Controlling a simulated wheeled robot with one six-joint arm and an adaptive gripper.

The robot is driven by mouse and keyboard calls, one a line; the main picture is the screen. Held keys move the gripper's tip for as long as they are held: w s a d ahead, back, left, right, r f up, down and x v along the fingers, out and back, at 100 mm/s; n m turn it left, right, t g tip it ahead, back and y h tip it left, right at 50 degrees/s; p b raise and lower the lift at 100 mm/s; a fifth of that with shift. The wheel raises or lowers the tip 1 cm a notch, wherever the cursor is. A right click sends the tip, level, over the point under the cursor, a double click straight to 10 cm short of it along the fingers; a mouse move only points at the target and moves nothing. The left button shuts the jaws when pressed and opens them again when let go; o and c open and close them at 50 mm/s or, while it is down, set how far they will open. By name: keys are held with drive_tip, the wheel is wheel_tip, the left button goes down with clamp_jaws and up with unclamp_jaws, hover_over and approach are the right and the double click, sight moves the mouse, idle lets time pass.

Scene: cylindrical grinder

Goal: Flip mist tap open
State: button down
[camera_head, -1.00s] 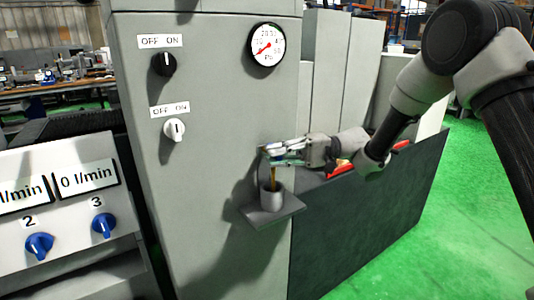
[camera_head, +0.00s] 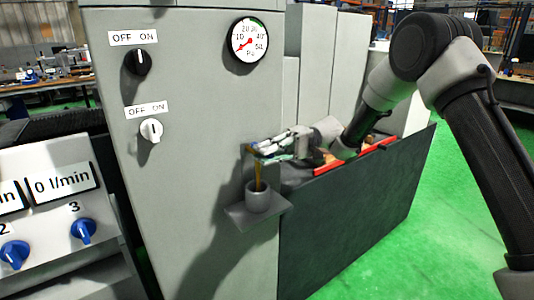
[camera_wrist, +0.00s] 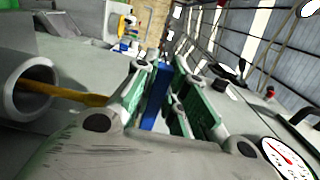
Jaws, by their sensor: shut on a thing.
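My gripper (camera_head: 258,153) is beside the grey cabinet's front, just above a small grey cup (camera_head: 257,199) with a brown-yellow stick standing tilted in it. In the wrist view my gripper (camera_wrist: 158,92) has its green-padded fingers on both sides of a narrow blue bar (camera_wrist: 157,95) and is shut on it. This bar looks like the mist tap's lever, but its base is hidden, so I cannot tell its position surely. The cup also shows at the left of the wrist view (camera_wrist: 30,88), with the stick pointing toward the fingers without clearly touching them.
The cup stands on a small shelf (camera_head: 236,217). A black knob (camera_head: 138,61), a white knob (camera_head: 151,130) and a gauge (camera_head: 249,40) are on the cabinet. A panel with blue knobs (camera_head: 83,231) is at lower left. Green floor (camera_head: 440,230) is open at right.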

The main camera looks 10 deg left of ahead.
drive_tip(key=c, duration=1.4)
unclamp_jaws()
drive_tip(key=shift+c, duration=0.2)
drive_tip(key=v, duration=1.2)
